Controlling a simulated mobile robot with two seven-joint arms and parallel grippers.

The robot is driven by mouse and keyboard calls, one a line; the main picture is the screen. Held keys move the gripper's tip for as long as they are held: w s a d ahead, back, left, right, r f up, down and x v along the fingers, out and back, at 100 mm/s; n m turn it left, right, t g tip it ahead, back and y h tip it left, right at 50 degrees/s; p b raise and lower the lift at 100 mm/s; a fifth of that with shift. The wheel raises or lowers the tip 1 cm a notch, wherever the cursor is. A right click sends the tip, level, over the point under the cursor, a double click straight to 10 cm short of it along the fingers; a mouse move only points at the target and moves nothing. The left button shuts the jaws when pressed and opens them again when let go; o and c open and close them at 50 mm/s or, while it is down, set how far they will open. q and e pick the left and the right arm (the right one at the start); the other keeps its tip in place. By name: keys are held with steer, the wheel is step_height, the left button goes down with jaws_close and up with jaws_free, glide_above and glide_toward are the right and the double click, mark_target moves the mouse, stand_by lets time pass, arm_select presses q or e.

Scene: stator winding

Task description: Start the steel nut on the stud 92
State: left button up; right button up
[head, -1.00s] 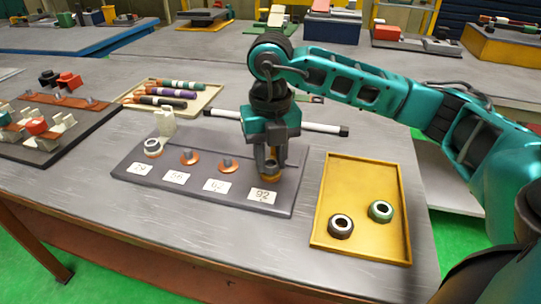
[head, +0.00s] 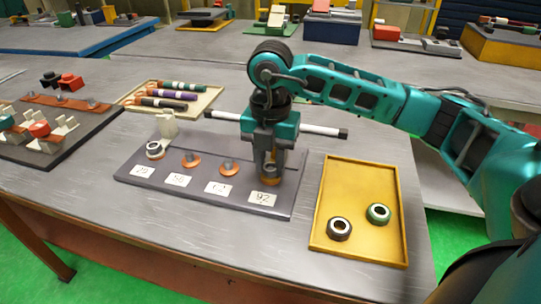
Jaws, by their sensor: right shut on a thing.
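My right gripper (head: 270,172) points straight down at the stud position behind the label "92" (head: 262,198), at the right end of the dark grey board (head: 200,200). It is shut on the steel nut (head: 270,171), a small grey ring mostly covered by the fingers. A copper-coloured washer shows just under the nut. Stud 92 itself is hidden by the nut and fingers, so I cannot tell how far the nut sits on it. My left gripper is not in view.
A yellow tray (head: 330,203) at the right holds a dark nut (head: 340,228) and a green nut (head: 378,213). A black-tipped rod (head: 318,130) lies behind the gripper.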

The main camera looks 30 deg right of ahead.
steer(key=o, duration=1)
steer(key=shift+f, duration=0.1)
step_height(320, 180, up, 7)
steer(key=p, duration=0.5)
stand_by(0.4)
